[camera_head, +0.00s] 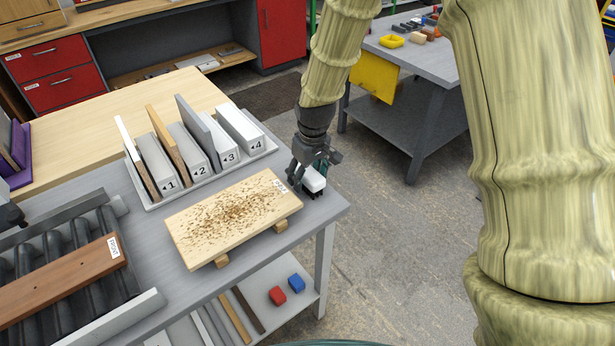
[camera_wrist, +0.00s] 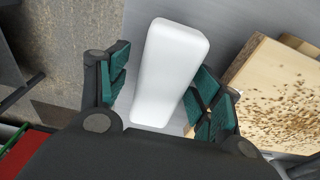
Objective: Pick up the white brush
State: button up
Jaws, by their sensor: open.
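The white brush (camera_wrist: 168,72) lies on the grey table between my gripper's two green-padded fingers in the wrist view. In the head view, the brush (camera_head: 314,180) is a small white block near the table's right corner, right of the wooden board. My gripper (camera_head: 306,172) is above and around it, partly covering it. In the wrist view my gripper (camera_wrist: 160,90) is open, with a gap beside the brush on the left. On the right the finger pad is close to it, and I cannot tell whether they touch. The underside of the brush is hidden.
A light wooden board (camera_head: 225,245) strewn with brown chips lies on wooden blocks just left of the brush. A numbered rack (camera_head: 268,146) holds upright boards behind it. Rollers with a brown board (camera_head: 60,282) are at the left. The table's right edge is close to my gripper.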

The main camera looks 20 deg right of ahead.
jog(key=c, duration=1.2)
notch_tip(320, 180, up, 10)
jog(key=shift+f+b, duration=0.1)
jog(key=shift+b, duration=0.7)
